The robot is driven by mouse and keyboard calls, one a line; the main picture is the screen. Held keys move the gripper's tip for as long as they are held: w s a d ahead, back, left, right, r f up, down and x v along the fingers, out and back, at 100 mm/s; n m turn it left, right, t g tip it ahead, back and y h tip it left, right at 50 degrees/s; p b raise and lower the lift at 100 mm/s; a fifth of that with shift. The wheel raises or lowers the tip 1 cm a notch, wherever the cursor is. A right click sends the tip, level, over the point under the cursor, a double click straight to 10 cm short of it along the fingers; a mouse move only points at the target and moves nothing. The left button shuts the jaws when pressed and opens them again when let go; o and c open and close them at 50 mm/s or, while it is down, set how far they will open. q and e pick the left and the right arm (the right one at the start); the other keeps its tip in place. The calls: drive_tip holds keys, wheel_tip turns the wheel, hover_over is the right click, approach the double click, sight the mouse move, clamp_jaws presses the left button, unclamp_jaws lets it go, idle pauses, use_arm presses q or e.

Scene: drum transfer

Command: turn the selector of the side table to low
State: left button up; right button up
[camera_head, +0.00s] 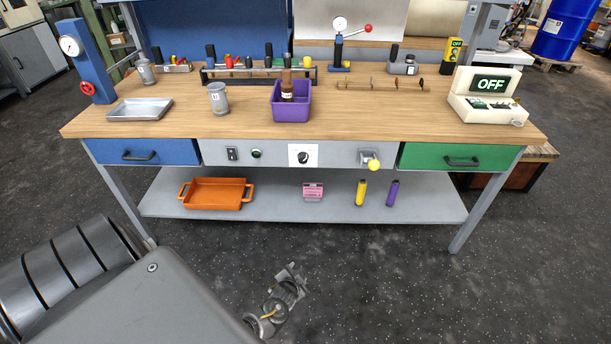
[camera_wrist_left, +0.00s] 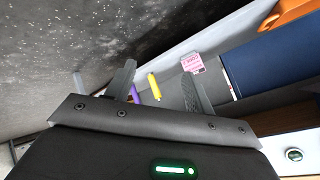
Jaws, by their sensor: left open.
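The side table (camera_head: 404,124) has a wooden top and a grey front panel. The selector (camera_head: 303,157) is a black round knob on a white plate, in the middle of that panel in the head view. Its marks are too small to read. My left gripper (camera_wrist_left: 159,74) is open and empty in the wrist view, its two dark fingers spread apart. The lower shelf's things show beyond them. I cannot make out the selector for sure in the wrist view. In the head view my left arm enters at the lower left, below and in front of the table. My right gripper is not in view.
Beside the selector are a dark switch (camera_head: 232,154), a green button (camera_head: 256,154) and a yellow-knobbed lever (camera_head: 373,164). A blue drawer (camera_head: 178,152) and a green drawer (camera_head: 425,155) flank the panel. The shelf below holds an orange tray (camera_head: 215,207). The floor in front is open.

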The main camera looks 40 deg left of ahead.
use_arm(q)
drive_tip(key=w+a+r+n+t+y+b, duration=0.1)
drive_tip(key=w+a+r+t+y+b, duration=0.25)
drive_tip(key=w+r, duration=0.8)
drive_tip(key=n+t+y+b, duration=0.1)
drive_tip(key=n+y+b, duration=0.3)
approach(304, 161)
drive_tip(key=b+x, duration=0.1)
drive_tip(key=x, duration=0.4)
drive_tip(key=shift+s+a+f+b, duration=0.1)
drive_tip(key=shift+s+a+b, duration=0.1)
drive_tip(key=shift+b, duration=0.15)
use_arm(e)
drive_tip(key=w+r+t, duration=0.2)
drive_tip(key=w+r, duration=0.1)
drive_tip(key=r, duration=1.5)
use_arm(q)
drive_tip(key=x, duration=0.3)
drive_tip(key=shift+w+b, duration=0.25)
drive_tip(key=shift+b, duration=0.1)
drive_tip(key=shift+w+a, duration=0.4)
drive_tip(key=shift+w, duration=0.05)
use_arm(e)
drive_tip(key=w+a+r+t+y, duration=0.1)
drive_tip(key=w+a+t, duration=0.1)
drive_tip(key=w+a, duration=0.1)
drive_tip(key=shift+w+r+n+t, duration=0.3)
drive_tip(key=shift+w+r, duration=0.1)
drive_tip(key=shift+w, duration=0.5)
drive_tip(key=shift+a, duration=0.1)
